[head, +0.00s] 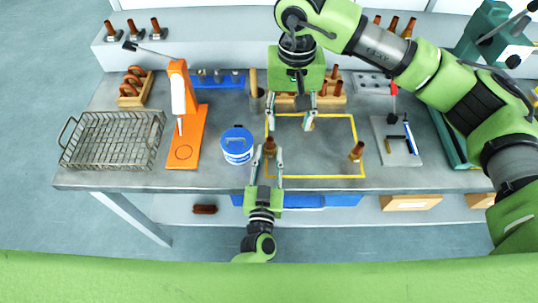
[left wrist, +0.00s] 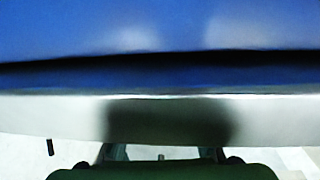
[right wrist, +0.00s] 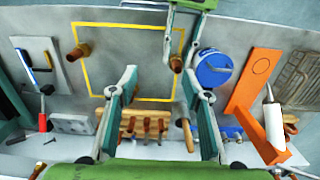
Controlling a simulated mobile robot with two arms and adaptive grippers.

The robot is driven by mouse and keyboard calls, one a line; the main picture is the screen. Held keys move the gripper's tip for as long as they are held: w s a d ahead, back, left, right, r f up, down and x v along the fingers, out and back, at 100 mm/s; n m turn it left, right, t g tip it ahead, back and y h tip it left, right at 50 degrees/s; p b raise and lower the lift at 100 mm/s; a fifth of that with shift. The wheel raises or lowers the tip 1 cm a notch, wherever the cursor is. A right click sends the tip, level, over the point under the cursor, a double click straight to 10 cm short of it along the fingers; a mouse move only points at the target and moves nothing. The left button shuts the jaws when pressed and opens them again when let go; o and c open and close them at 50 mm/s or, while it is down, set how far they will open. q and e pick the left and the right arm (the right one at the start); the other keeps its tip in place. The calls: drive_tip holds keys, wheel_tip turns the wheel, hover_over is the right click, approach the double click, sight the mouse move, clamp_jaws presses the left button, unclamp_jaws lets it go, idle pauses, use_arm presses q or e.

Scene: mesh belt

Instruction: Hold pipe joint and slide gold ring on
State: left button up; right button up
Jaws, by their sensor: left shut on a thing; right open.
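My left gripper (head: 266,158) is shut on a brown pipe joint (head: 270,146), held upright at the front left of the yellow outline. That joint also shows in the right wrist view (right wrist: 176,63). My right gripper (head: 291,119) is open, pointing down over the back of the outline, with nothing visible between its fingers (right wrist: 160,80). A small gold-brown piece (head: 311,124) shows beside its picture-right fingertip, partly hidden; I cannot tell whether it is the gold ring. A second brown joint (head: 356,151) stands at the right of the outline.
A blue-lidded tub (head: 238,150) stands close left of my left gripper. An orange stand (head: 190,140) and wire basket (head: 108,140) are further left. A wooden rack (right wrist: 145,122) stands behind the outline, a tool tray (head: 398,150) to its right. The outline's middle is clear.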

use_arm(q)
drive_tip(key=shift+d, duration=0.1)
use_arm(e)
drive_tip(key=s+d, duration=1.1)
drive_tip(key=d, duration=0.3)
drive_tip(key=shift+s, duration=0.2)
use_arm(q)
drive_tip(key=o, duration=1.3)
